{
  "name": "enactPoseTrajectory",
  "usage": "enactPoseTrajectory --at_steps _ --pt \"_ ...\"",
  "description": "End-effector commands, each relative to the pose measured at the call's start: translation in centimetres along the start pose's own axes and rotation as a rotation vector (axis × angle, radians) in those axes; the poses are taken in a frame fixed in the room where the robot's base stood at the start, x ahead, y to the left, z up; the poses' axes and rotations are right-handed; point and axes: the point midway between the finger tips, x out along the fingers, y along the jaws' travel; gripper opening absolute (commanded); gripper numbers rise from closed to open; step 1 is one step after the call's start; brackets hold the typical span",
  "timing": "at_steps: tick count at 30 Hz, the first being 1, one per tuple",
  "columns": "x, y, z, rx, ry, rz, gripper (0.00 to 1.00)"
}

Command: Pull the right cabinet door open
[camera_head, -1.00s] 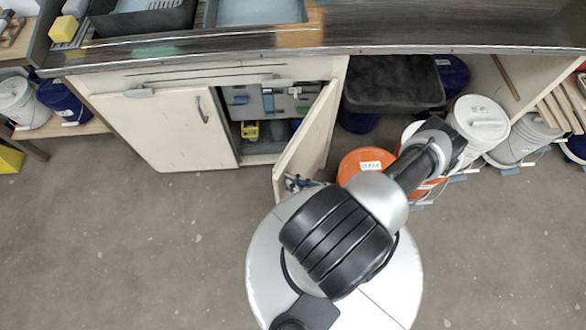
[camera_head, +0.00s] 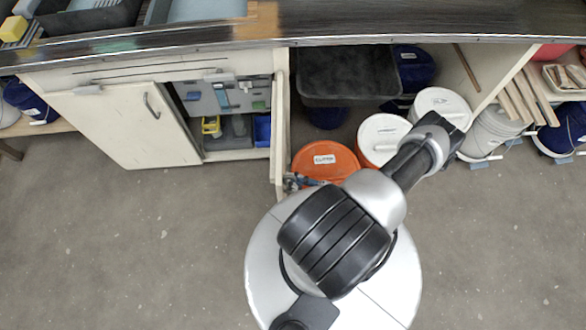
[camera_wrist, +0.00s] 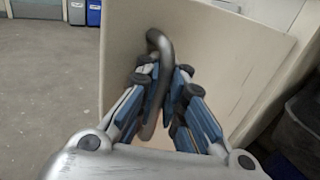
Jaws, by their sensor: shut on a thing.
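The right cabinet door (camera_head: 281,130) stands swung out from the cabinet and shows nearly edge-on in the head view. Its pale face (camera_wrist: 215,60) fills much of the wrist view. The curved dark metal handle (camera_wrist: 160,48) on that face lies between the fingers of my gripper (camera_wrist: 164,95), which is shut on it. In the head view my gripper (camera_head: 296,182) shows only in part at the door's outer lower end. The rest of it is hidden by my arm. The left door (camera_head: 128,125) is shut.
The open cabinet holds a yellow caddy (camera_head: 211,126) and a blue bin (camera_head: 262,129). An orange-lidded bucket (camera_head: 324,160) stands close to the right of the door. White-lidded buckets (camera_head: 440,102) stand farther right. The floor at the left is clear.

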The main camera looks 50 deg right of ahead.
Motion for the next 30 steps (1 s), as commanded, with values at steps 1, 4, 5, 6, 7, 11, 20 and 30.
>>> enactPoseTrajectory --at_steps 1,4,5,6,7,11,20,30 --pt "0.1 0.7 -0.1 0.011 0.001 0.015 0.0" --pt "0.1 0.7 -0.1 0.011 0.001 0.015 0.0" --pt "0.1 0.7 -0.1 0.011 0.001 0.015 0.0" --pt "0.1 0.7 -0.1 0.011 0.001 0.015 0.0" --pt "0.1 0.7 -0.1 0.011 0.001 0.015 0.0" --pt "0.1 0.7 -0.1 0.011 0.001 0.015 0.12" --pt "0.1 0.4 -0.1 0.005 0.001 0.01 0.18" --pt "-2.9 0.1 0.0 0.001 0.002 0.001 0.18"
